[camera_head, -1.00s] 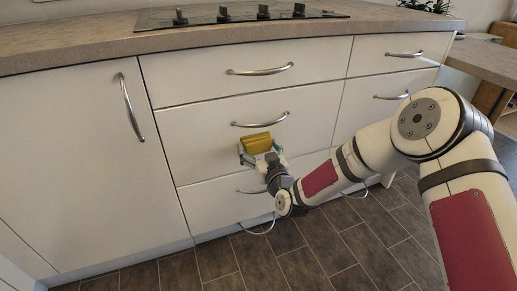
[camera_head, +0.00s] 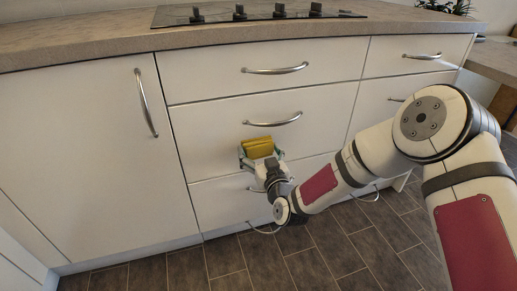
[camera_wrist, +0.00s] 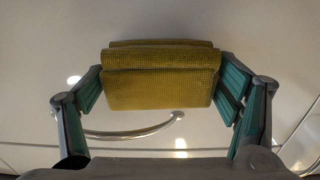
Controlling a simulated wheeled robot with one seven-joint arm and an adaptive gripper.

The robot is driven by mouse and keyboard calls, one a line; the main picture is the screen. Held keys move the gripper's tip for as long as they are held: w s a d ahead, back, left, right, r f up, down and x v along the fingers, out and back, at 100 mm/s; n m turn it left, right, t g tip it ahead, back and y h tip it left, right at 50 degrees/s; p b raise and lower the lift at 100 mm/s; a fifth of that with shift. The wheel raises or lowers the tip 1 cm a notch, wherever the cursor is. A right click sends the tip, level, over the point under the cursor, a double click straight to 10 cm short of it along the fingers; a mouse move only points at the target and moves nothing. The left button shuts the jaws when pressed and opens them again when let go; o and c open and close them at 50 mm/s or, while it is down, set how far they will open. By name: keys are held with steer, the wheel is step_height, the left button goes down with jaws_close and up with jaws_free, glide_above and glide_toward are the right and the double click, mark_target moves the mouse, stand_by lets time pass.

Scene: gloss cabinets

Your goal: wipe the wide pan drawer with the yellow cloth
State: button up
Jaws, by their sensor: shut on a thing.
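The yellow cloth (camera_head: 258,147) is a folded pad held in my gripper (camera_head: 261,160). In the wrist view the cloth (camera_wrist: 160,78) sits between the two green-lined fingers of my gripper (camera_wrist: 161,88), which are shut on it. In the camera_head view the cloth is at the wide middle drawer front (camera_head: 205,135), below and slightly left of that drawer's bar handle (camera_head: 272,119). It looks close against the white front, but I cannot tell for sure whether it touches. The cloth's far face is hidden.
Another wide drawer (camera_head: 220,205) is below, its handle partly behind my gripper. A top drawer (camera_head: 210,78) is above. A door with a vertical handle (camera_head: 146,102) stands left, narrower drawers right. The hob (camera_head: 255,13) is on the worktop. Dark tiled floor (camera_head: 300,255) lies in front.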

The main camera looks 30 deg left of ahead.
steer(key=shift+v, duration=2.15)
steer(key=shift+d+f, duration=0.1)
steer(key=shift+d, duration=0.1)
steer(key=v, duration=0.2)
steer(key=shift+s+d, duration=0.2)
steer(key=shift+d, duration=0.1)
